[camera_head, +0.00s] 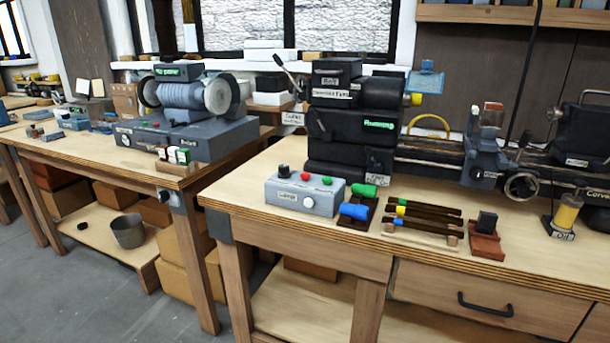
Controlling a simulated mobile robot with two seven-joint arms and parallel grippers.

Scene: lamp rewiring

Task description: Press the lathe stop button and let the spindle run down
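A grey control box (290,197) stands near the front edge of the right workbench. On its top are a black knob (284,171), a red button (305,176) and a green button (327,180). Its front has a label and a pale round knob (308,202). The lathe stands behind it, with a dark headstock (345,125) lettered in green and a carriage (483,150) to the right. A yellow curved piece (430,120) shows by the spindle. I cannot tell whether the spindle turns. Neither of my grippers is in view.
A bench grinder (188,100) stands on the left workbench (75,147). Right of the control box lie blue- and green-handled tools (354,211), dark bars (430,219) on a wooden rack, a small block on a red-brown stand (486,240) and an oil bottle (566,214).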

